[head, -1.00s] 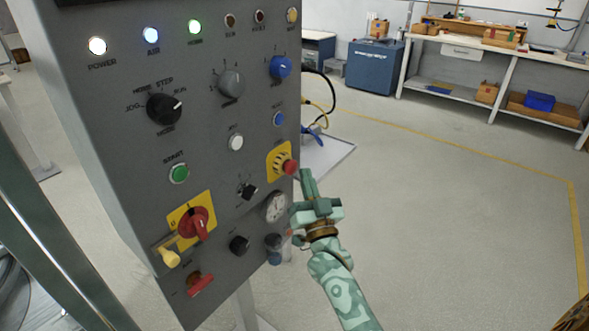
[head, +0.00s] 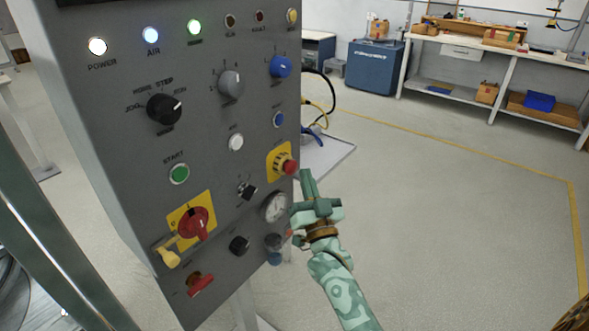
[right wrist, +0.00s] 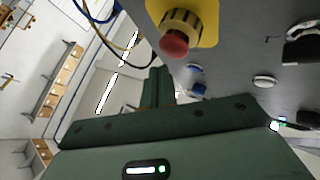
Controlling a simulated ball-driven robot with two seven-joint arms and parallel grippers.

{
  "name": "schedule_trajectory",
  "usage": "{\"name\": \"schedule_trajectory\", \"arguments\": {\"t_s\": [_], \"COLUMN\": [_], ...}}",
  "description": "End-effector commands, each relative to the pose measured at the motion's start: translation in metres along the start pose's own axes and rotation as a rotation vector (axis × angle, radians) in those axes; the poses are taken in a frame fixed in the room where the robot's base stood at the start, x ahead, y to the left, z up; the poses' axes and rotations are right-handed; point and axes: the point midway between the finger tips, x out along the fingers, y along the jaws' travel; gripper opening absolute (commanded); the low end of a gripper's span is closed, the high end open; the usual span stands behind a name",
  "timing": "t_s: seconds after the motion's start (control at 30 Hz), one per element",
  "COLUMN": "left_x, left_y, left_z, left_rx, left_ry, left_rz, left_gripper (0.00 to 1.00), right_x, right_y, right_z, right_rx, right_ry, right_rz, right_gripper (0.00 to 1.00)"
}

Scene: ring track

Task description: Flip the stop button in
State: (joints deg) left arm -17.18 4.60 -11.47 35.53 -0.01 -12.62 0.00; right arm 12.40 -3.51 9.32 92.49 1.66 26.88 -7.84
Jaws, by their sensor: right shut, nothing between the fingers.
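The stop button (head: 289,167) is a red mushroom head on a yellow plate, on the right side of the grey control panel. It also shows in the right wrist view (right wrist: 174,43), at the top, standing out from its yellow collar. My right gripper (head: 307,178) is shut and empty, just right of and slightly below the button in the head view. In the right wrist view the shut fingers (right wrist: 158,85) lie below the button, with a visible gap between them. My left gripper is not in view.
The grey panel (head: 110,120) carries a red rotary switch (head: 194,223) on a yellow plate, a green start button (head: 179,174), a round gauge (head: 275,207) and several knobs. Open floor (head: 450,230) lies to the right. A workbench (head: 500,55) and blue cabinet (head: 376,68) stand far back.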

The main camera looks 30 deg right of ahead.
Motion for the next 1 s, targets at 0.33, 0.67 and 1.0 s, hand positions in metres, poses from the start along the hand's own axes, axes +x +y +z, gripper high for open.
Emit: {"name": "schedule_trajectory", "arguments": {"t_s": [0.33,0.67,1.0], "left_x": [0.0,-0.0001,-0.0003], "left_y": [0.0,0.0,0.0], "left_z": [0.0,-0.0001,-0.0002], "left_rx": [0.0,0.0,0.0], "left_ry": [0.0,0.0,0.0], "left_rz": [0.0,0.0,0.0], "left_gripper": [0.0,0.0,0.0], "right_x": [0.0,0.0014,0.0059], "right_y": [0.0,-0.001,-0.0044], "right_z": [0.0,0.0007,0.0039], "right_rx": [0.0,0.0,0.001], "right_ry": [0.0,0.0,0.0], "right_rz": [0.0,0.0,0.0], "right_gripper": [0.0,0.0,0.0]}}
